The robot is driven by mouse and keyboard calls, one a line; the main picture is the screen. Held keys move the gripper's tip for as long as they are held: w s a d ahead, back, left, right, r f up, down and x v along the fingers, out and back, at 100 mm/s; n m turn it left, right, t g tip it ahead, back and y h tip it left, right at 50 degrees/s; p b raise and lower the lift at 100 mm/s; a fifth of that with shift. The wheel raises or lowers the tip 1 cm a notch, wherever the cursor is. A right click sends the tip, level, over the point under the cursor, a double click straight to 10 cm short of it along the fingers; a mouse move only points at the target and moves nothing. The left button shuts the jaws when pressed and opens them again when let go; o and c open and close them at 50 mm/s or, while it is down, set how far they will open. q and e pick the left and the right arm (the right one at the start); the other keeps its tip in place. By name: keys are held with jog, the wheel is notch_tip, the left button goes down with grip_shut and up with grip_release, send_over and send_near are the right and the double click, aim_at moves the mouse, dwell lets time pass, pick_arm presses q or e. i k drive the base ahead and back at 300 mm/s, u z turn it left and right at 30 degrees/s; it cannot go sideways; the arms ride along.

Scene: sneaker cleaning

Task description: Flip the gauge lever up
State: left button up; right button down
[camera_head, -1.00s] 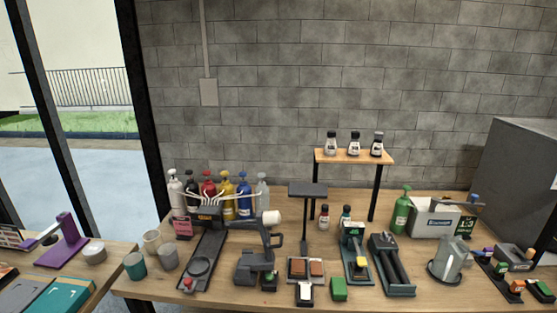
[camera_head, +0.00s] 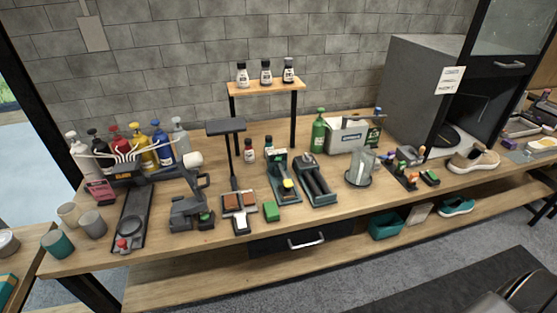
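I cannot tell which part is the gauge lever at this size. Several tools stand along the wooden workbench (camera_head: 330,203). At the left end is a long black stand (camera_head: 131,222) with a round plate and a red knob. Right of it is a dark grey device (camera_head: 190,212) with a raised bent arm. A teal-and-black device with a yellow part (camera_head: 283,178) and a dark two-railed device (camera_head: 315,182) stand near the middle.
Several pump bottles (camera_head: 163,146) stand at the left back. A small raised shelf (camera_head: 266,88) holds three bottles. A grey cabinet (camera_head: 421,95) stands at the right back, with a beige sneaker (camera_head: 473,159) on the bench at right. Another sneaker (camera_head: 456,206) lies on the lower shelf.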

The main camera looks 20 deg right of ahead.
aim_at(288, 183)
jog(key=z, duration=0.05)
jog(key=k, duration=0.5)
jog(key=z, duration=1.9)
jog(key=i, duration=1.15)
jog(key=u, duration=2.15)
